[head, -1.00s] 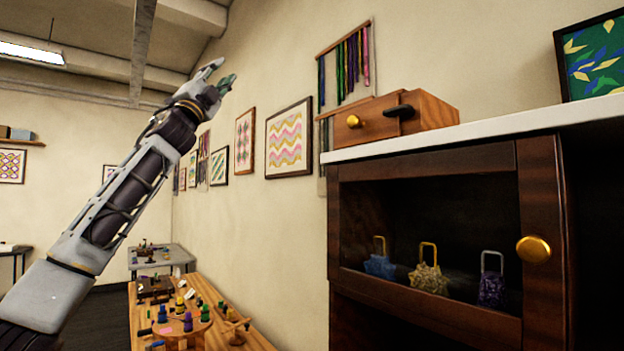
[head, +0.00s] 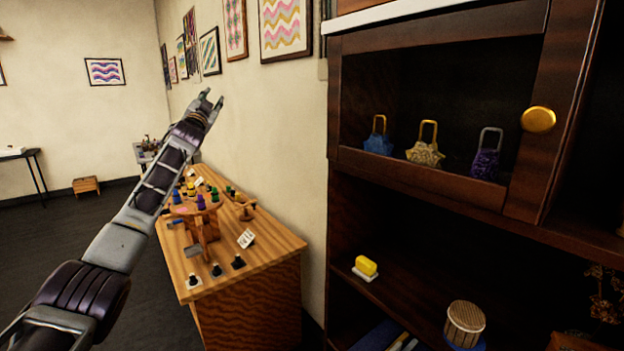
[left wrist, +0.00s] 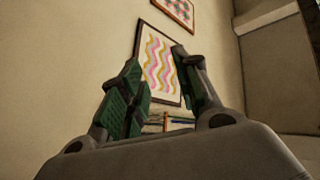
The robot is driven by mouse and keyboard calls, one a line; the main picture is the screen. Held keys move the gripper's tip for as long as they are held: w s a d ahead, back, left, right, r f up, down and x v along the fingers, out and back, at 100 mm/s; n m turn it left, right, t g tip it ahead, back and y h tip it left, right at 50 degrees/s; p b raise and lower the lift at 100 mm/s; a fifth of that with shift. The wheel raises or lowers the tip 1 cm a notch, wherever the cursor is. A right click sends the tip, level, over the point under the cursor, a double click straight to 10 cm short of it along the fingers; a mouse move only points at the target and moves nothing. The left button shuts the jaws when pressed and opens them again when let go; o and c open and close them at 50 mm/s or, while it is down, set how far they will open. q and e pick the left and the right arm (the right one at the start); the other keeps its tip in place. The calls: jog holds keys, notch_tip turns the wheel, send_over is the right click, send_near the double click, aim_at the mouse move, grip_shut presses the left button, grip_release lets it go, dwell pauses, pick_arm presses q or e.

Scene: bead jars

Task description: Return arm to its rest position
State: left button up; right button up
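My left arm comes in from the lower left in the head view and reaches up and forward. Its gripper (head: 211,100) is in the air in front of the wall, above the far part of the wooden table. In the left wrist view the two fingers of the left gripper (left wrist: 160,85) stand apart with green pads, and nothing is between them but the wall and a framed picture behind. My right gripper is in neither view.
A dark wooden cabinet (head: 430,193) stands close at the right, holding several small bags. A wooden table (head: 277,242) with a small round stand (head: 207,228) and many small items lies below the arm. Framed pictures (head: 286,28) hang on the wall. Open floor (head: 65,238) lies at the left.

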pick_arm(q)
notch_tip(320, 180, down, 39)
jog(key=w+a+n+g, duration=0.2)
jog(key=w+n+g, duration=0.1)
jog(key=g, duration=0.2)
jog(key=s+f+g, duration=0.2)
jog(key=s+f, duration=0.3)
jog(key=f, duration=0.8)
jog(key=s+f+n+g, duration=0.15)
jog(key=s+f, duration=0.45)
jog(key=f, duration=0.7)
jog(key=s+f+g, duration=0.3)
jog(key=s+f, duration=0.2)
jog(key=f, duration=0.8)
jog(key=s+d+f+g, duration=0.2)
jog(key=s+f+g, duration=0.3)
jog(key=s+f, duration=2.45)
jog(key=s+d+f+g, duration=0.1)
jog(key=s+f, duration=0.4)
jog(key=s, duration=1.6)
jog(key=s+d+f+g, duration=0.1)
jog(key=s+f+g, duration=0.2)
jog(key=s, duration=1.8)
notch_tip(320, 180, down, 2)
jog(key=shift+d+f, duration=0.1)
jog(key=shift+d, duration=0.1)
jog(key=shift+s+g, duration=0.1)
jog(key=shift+g, duration=0.15)
